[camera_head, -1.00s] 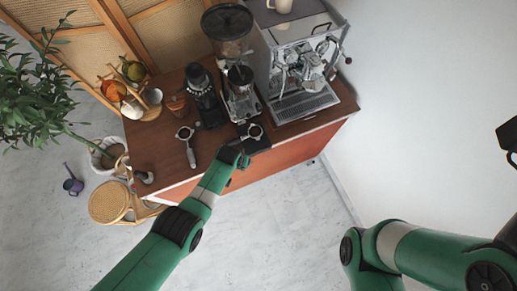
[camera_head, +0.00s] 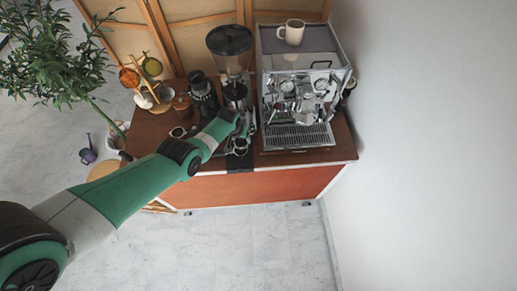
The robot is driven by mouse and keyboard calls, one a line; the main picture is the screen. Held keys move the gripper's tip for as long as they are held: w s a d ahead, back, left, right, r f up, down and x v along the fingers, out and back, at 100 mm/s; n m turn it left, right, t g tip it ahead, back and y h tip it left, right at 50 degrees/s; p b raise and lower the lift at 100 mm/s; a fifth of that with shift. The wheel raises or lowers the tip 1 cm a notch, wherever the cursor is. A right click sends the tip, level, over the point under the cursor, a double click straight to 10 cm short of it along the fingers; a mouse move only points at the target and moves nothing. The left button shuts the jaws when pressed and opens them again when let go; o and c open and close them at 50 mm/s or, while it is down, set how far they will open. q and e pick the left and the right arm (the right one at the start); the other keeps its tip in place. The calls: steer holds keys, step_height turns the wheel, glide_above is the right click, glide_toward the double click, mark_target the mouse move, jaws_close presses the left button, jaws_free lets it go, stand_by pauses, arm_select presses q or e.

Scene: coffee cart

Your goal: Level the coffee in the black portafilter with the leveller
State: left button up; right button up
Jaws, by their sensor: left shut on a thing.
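My left gripper (camera_head: 241,129) is at the front of the counter, before the grinder. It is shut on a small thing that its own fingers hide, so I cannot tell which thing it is. A portafilter with a metal ring (camera_head: 239,149) shows just below the gripper, on a dark mat (camera_head: 240,163) at the counter's front edge. Its handle and the coffee in it do not show clearly. Another portafilter (camera_head: 178,132) lies to the left, partly hidden by my left arm. I cannot make out the leveller. My right gripper is out of view.
The grinder (camera_head: 231,48) stands behind the gripper, and a black device (camera_head: 202,93) is to its left. The espresso machine (camera_head: 298,90) with a white mug (camera_head: 291,32) on top is to the right. A cup tree (camera_head: 147,82) stands at the back left.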

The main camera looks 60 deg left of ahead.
arm_select(q)
steer(key=shift+s+a, duration=0.45)
steer(key=shift+a, duration=0.35)
steer(key=b, duration=0.5)
glide_above(240, 153)
steer(key=a, duration=0.1)
steer(key=x, duration=0.5)
steer(key=shift+s+d, duration=0.1)
steer(key=shift+d, duration=0.2)
steer(key=shift+f+b, duration=0.95)
steer(key=shift+f, duration=0.05)
stand_by(0.7)
steer(key=shift+n, duration=0.4)
stand_by(0.3)
